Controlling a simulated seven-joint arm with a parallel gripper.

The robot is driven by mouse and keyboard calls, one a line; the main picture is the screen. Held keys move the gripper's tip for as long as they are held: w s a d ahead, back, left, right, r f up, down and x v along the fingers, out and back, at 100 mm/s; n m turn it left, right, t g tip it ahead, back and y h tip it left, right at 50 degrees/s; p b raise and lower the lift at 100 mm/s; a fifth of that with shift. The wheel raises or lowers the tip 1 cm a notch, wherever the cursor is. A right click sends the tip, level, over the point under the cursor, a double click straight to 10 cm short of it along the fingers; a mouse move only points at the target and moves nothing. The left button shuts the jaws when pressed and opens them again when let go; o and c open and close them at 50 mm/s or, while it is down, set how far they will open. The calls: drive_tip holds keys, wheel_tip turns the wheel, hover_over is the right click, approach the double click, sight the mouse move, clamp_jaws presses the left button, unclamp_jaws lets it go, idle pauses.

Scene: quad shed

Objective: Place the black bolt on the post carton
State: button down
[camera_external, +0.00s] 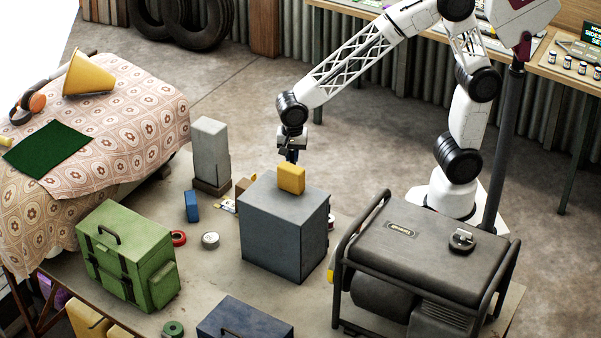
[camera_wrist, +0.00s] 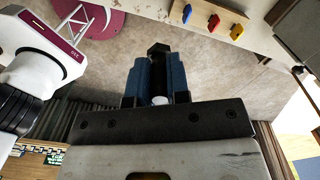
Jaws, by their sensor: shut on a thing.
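My gripper (camera_external: 291,157) points down just above and behind a yellow block (camera_external: 291,179) on top of a grey cabinet; I cannot tell the exact gap. In the wrist view, the blue fingers of my gripper (camera_wrist: 158,80) are shut on the black bolt (camera_wrist: 158,49), whose dark hex head shows beyond the fingertips. The bolt is too small to make out in the external view. A small brown box (camera_external: 243,184) stands behind the cabinet's left edge, partly hidden. It may be the post carton; I cannot tell for sure.
The grey cabinet (camera_external: 265,235) stands mid-platform, with a black generator (camera_external: 425,250) to its right. A tall grey block (camera_external: 211,150), a blue block (camera_external: 192,206), tape rolls and a green case (camera_external: 115,258) are to the left. Some bare platform shows between them.

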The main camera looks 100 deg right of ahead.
drive_tip(key=shift+w, duration=0.1)
drive_tip(key=w, duration=0.5)
drive_tip(key=w+f, duration=0.1)
drive_tip(key=w, duration=0.9)
drive_tip(key=shift+w+f, duration=0.25)
drive_tip(key=shift+w, duration=0.15)
drive_tip(key=shift+f, duration=1.75)
drive_tip(key=shift+f, duration=0.1)
drive_tip(key=c, duration=1.1)
unclamp_jaws()
